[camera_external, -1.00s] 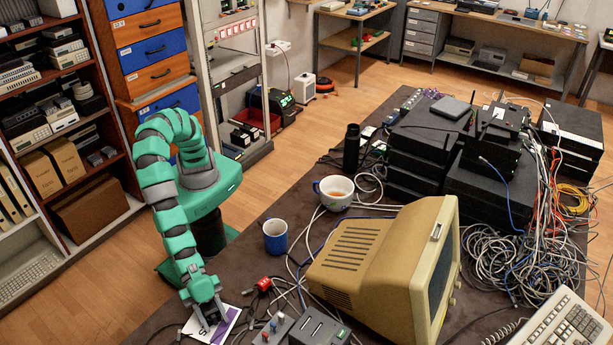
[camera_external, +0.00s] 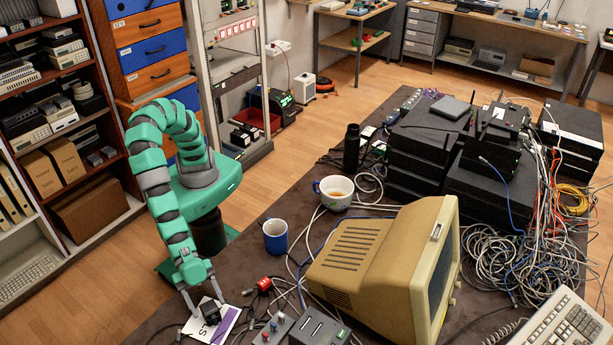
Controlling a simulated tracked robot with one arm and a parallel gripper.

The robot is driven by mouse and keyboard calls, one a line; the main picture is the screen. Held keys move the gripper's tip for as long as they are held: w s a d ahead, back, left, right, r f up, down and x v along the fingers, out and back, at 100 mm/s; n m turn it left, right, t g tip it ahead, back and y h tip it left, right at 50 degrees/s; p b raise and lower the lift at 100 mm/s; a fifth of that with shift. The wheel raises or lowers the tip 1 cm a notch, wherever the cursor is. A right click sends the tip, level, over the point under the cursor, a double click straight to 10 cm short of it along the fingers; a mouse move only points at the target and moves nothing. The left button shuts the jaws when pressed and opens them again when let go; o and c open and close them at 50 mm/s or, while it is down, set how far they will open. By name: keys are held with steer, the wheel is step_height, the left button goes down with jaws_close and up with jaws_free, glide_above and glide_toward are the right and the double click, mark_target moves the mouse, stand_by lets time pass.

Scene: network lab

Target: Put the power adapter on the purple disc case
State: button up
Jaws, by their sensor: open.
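The power adapter (camera_external: 210,313) is a small black block. It sits on the white and purple disc case (camera_external: 228,325) at the table's near left edge, over the white part of the case. My gripper (camera_external: 204,302) is open just above and around the adapter, with its fingers spread apart. Whether a finger still touches the adapter is too small to tell.
A red plug (camera_external: 264,284) with cables lies right of the case. A grey box with knobs (camera_external: 273,329) and a dark box (camera_external: 320,328) stand near it. A blue mug (camera_external: 275,237) and a beige monitor (camera_external: 385,265) are farther off.

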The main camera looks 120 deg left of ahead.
steer(key=p+v, duration=0.1)
steer(key=v, duration=0.6)
steer(key=shift+s, duration=0.1)
steer(key=w+a+r+n, duration=0.1)
steer(key=w+a+r, duration=0.3)
steer(key=r, duration=0.5)
steer(key=w+a+r+t, duration=0.1)
steer(key=w+a+r, duration=0.1)
steer(key=a+r, duration=0.5)
steer(key=w+a+r+n, duration=0.1)
steer(key=w+a+r, duration=0.25)
steer(key=r, duration=0.65)
steer(key=s+a+r+t+y, duration=0.1)
steer(key=s+a+r, duration=0.3)
steer(key=a+r, duration=0.4)
steer(key=s+a+r+n+t+y, duration=0.1)
steer(key=s+a+r, duration=0.3)
steer(key=a+r, duration=0.4)
steer(key=s+a+r+n+t+y, duration=0.1)
steer(key=s+a+r, duration=0.3)
steer(key=a+r, duration=0.5)
steer(key=a+y, duration=0.1)
steer(key=a, duration=0.2)
steer(key=shift+y, duration=0.3)
steer(key=shift+a+r, duration=0.1)
